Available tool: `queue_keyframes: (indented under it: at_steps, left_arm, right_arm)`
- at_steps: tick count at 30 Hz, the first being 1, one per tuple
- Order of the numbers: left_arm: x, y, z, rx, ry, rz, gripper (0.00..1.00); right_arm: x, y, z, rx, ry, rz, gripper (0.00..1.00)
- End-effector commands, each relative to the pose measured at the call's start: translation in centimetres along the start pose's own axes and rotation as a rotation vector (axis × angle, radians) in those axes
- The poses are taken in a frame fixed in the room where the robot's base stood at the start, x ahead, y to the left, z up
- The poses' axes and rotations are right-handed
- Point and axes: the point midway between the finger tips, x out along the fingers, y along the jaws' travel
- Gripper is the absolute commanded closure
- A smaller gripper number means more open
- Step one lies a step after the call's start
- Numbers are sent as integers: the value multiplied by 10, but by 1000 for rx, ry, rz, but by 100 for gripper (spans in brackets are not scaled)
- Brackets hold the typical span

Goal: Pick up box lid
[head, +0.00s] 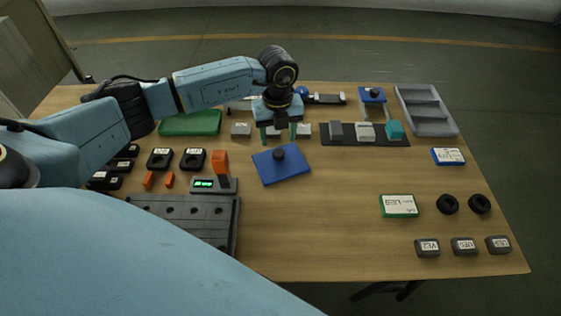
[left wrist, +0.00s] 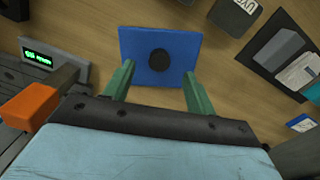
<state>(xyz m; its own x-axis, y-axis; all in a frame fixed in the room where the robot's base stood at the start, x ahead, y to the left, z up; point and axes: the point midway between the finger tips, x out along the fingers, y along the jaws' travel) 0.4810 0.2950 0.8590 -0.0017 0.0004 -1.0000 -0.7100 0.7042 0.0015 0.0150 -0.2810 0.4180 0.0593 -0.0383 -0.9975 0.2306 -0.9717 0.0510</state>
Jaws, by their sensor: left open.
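The box lid is a flat blue plate (head: 288,167) with a round black knob on top. It lies on the table near the middle. It also shows in the left wrist view (left wrist: 143,58), at the top centre, with its dark knob in the middle. My left gripper (head: 278,137) has green fingers, is open and empty, and is above and just behind the lid in the head view. In the left wrist view its two fingertips (left wrist: 158,75) frame the lower part of the lid, with the knob between and beyond them. My right gripper is in neither view.
A dark mat (head: 350,141) with blocks lies to the right. A grey divided tray (head: 440,125) is at back right. Bare table lies in front of the lid.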

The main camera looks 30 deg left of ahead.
Motion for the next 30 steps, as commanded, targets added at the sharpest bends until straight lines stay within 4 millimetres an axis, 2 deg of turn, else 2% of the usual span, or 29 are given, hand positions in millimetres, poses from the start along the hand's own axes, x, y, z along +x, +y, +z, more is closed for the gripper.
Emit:
queue_keyframes:
  at_steps: [5,9,15,21,23,30]
  left_arm:
    - [10,0,-2,1,1,0,44]
    - [29,0,-4,1,1,1,44]
    - [54,0,-5,0,0,0,44]
    - [55,0,-4,1,-1,-1,44]
    - [54,0,-4,1,-1,-1,49]
    - [54,0,-4,1,-1,-1,81]
  right_arm:
    - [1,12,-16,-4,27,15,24]
    - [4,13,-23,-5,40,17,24]
    - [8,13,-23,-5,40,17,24]
    - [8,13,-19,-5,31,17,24]
    - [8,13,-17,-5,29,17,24]
    - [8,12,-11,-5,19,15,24]
